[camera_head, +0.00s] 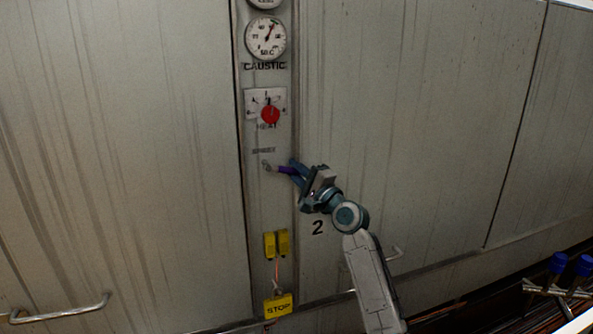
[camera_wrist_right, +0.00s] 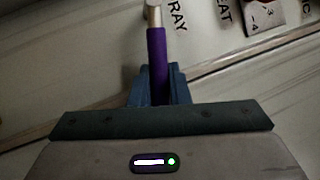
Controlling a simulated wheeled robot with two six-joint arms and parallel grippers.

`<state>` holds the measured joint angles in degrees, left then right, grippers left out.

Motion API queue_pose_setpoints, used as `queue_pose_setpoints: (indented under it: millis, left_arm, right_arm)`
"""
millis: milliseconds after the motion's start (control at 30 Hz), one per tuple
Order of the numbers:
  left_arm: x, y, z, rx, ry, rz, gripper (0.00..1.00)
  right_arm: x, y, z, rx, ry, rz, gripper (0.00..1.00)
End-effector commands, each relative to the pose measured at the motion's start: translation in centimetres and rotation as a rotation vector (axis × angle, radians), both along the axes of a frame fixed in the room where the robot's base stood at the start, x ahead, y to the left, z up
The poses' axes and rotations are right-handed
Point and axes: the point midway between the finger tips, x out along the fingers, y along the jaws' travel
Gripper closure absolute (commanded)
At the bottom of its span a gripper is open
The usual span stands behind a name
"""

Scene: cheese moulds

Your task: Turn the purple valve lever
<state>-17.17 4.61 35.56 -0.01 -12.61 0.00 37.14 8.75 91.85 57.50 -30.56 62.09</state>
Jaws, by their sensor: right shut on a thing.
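The purple valve lever (camera_head: 286,170) is on the narrow wall panel, below the red knob, with its metal pivot (camera_head: 267,165) at the left end. It points right and slightly down from the pivot. My right gripper (camera_head: 293,170) is shut on the outer part of the lever. In the right wrist view the purple sleeve (camera_wrist_right: 157,55) runs between the blue fingers of my right gripper (camera_wrist_right: 158,85), and its far end meets a metal stem. The fingers hide the lever's outer end. My left gripper is not in view.
Above are a red knob (camera_head: 270,115) and a round gauge (camera_head: 266,37) over the word CAUSTIC. Below are yellow boxes (camera_head: 276,243) and a yellow STOP sign (camera_head: 278,307). A metal handle (camera_head: 62,312) is at lower left. Blue-topped fittings (camera_head: 571,264) stand at lower right.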

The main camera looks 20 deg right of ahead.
Motion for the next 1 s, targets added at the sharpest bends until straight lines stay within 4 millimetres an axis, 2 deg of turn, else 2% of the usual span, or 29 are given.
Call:
queue_pose_setpoints:
  millis: [533,1000]
  left_arm:
    - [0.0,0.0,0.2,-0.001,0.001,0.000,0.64]
    - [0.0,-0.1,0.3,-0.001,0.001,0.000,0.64]
  right_arm:
    - [0.0,1.1,-2.5,0.340,0.015,0.000,1.00]
    - [0.0,1.5,-3.0,0.428,0.017,0.000,1.00]
